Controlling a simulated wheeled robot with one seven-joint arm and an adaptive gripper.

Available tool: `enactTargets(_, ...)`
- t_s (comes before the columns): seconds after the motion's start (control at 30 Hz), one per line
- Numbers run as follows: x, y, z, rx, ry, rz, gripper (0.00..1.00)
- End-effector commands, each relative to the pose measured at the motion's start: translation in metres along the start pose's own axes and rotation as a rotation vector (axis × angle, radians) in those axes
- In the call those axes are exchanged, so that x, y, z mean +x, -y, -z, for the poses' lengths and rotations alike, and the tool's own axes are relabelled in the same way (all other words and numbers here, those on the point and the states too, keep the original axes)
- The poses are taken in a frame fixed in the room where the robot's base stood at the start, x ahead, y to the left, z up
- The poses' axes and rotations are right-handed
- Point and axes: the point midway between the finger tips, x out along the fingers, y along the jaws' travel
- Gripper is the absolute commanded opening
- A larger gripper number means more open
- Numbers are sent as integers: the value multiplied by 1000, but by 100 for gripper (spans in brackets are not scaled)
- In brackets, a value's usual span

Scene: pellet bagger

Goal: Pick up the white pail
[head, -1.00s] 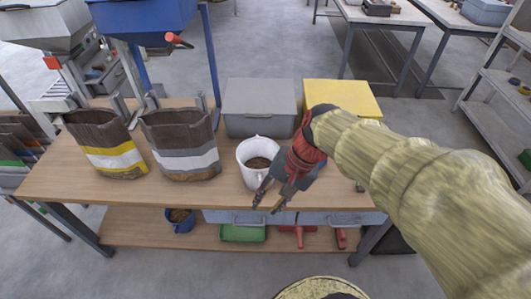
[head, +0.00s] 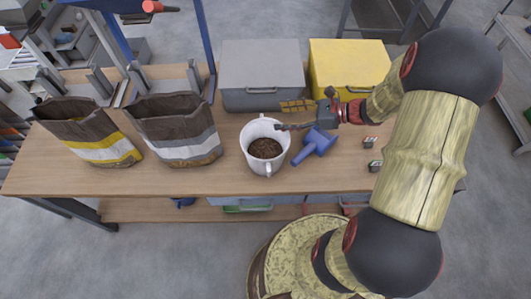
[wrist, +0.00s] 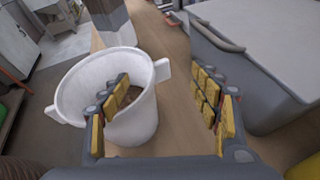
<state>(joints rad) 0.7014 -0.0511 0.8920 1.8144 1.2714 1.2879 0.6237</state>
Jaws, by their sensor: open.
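The white pail (head: 246,150) stands upright on the wooden workbench with brown pellets inside. In the head view its two small ears show at the front and back of the rim. My gripper (head: 289,117) is open, at the right side of the pail near its back rim. In the wrist view the pail (wrist: 140,125) fills the left half and my gripper (wrist: 165,105) spreads wide. One finger overlaps the pail's opening and the other is to the right, outside it. The pail's right wall shows between the fingers. Whether a finger touches the pail I cannot tell.
A blue tool (head: 315,145) lies right of the pail. A grey bin (head: 262,75) and a yellow bin (head: 347,65) stand behind. Two open bags (head: 85,130) (head: 172,130) stand left on the workbench (head: 200,182). Small items (head: 370,142) lie at right.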

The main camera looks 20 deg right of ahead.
Motion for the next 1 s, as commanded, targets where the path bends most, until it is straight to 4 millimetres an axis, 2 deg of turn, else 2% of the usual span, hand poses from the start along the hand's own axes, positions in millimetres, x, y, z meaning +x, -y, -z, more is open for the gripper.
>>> enactTargets(0.1,14,-1,1,-1,-1,-3,63)
enactTargets(0.27,23,-2,0,-1,-1,-2,63)
enactTargets(0.6,66,-8,0,-4,-2,-3,63)
enactTargets(0.9,70,-8,-2,-2,-1,0,63)
enactTargets(1.0,70,-8,-2,-2,-1,0,58)
